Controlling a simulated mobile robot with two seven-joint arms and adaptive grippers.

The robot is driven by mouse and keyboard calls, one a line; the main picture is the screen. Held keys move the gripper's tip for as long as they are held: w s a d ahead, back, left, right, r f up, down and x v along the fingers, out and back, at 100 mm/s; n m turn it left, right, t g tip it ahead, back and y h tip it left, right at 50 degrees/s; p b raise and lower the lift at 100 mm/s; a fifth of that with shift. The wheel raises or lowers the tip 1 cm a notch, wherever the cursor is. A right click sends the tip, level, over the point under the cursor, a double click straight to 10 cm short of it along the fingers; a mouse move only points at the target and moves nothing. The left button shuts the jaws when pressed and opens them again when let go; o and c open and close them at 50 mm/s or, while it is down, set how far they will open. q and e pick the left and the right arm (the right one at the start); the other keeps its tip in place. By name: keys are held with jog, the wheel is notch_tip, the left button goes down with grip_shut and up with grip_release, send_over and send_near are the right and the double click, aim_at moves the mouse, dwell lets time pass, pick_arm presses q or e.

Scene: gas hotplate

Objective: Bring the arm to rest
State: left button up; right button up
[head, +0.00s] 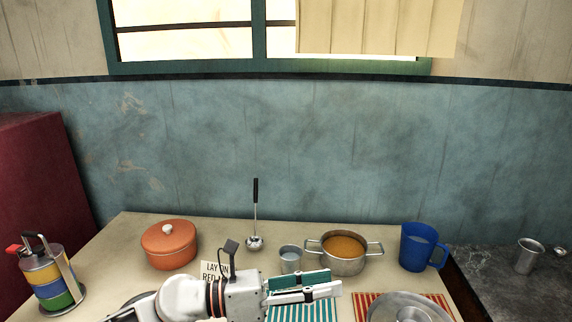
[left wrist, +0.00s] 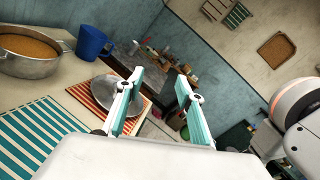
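My left arm comes in along the bottom of the head view. Its gripper (head: 333,282) is above the front part of the table, over a teal-striped cloth and in front of a pot of orange-brown food. The two fingers are apart, with nothing between them. In the left wrist view the gripper (left wrist: 160,80) also shows a clear gap between its fingers, with room and floor beyond. My right gripper is in neither view.
A metal pot (head: 347,265), small metal cup (head: 290,260), ladle (head: 255,242), orange lidded pot (head: 169,246) and blue mug (head: 416,248) stand on the table. A metal lid (head: 385,308) lies on a red-striped cloth (head: 361,302). Stacked coloured containers (head: 48,280) stand left.

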pick_arm(q)
jog(key=w+a+r+n+t+y, duration=0.1)
jog(key=w+a+r+n+t, duration=0.4)
jog(key=n+t, duration=0.7)
jog(key=w+a+f+n+t+y, duration=0.2)
jog(key=a+n+t+y, duration=0.2)
jog(key=a+n+y, duration=0.6)
jog(key=s+a+f+n+g+y, duration=0.2)
jog(key=s+a+f+n+y, duration=0.15)
jog(key=a+f+n, duration=0.35)
jog(key=s+a+f+n+g+y, duration=0.2)
jog(key=a+f+n+y, duration=0.35)
jog(key=a+f, duration=0.3)
jog(key=s+a+f+n+g+y, duration=0.1)
jog(key=s+a+f+n+g, duration=0.25)
jog(key=s+a+f, duration=0.45)
jog(key=s+a+f+n+g+y, duration=0.2)
jog(key=s+a+f+g, duration=0.25)
jog(key=s, duration=0.65)
jog(key=w+d+f+n+t+h, duration=0.2)
jog(key=d+f+h, duration=0.5)
jog(key=d+f, duration=0.6)
jog(key=d+t, duration=0.1)
jog(key=d, duration=0.2)
jog(key=shift+d+h+p, duration=0.25)
jog(key=shift+h+p, duration=0.05)
jog(key=shift+p, duration=0.1)
